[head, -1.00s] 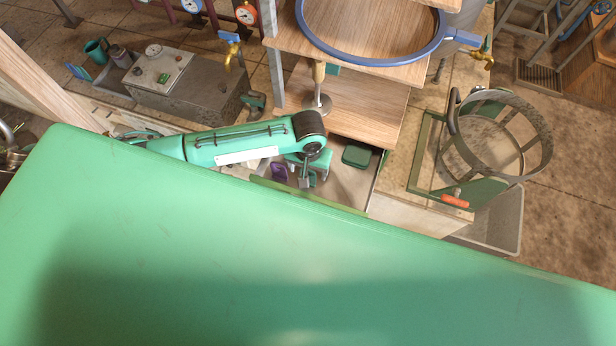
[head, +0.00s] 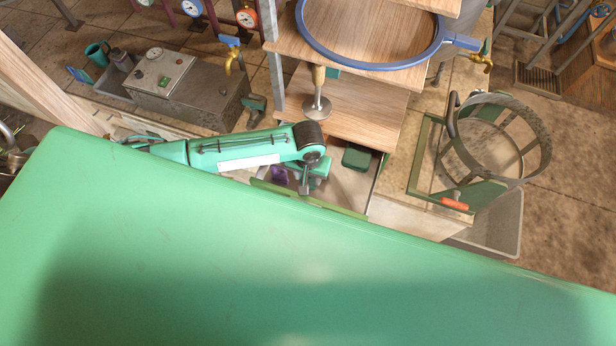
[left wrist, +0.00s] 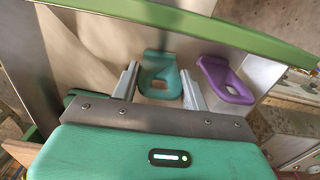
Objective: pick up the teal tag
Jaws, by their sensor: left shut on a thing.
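My right gripper is not in view.
The drawer's green front edge (left wrist: 200,28) runs close by the gripper. A dark green block (head: 356,157) sits in the drawer to the right. Wooden shelves (head: 350,105) and a metal-footed wooden-handled tool (head: 317,100) stand just behind. A basket-like metal ring (head: 540,150) is farther right.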

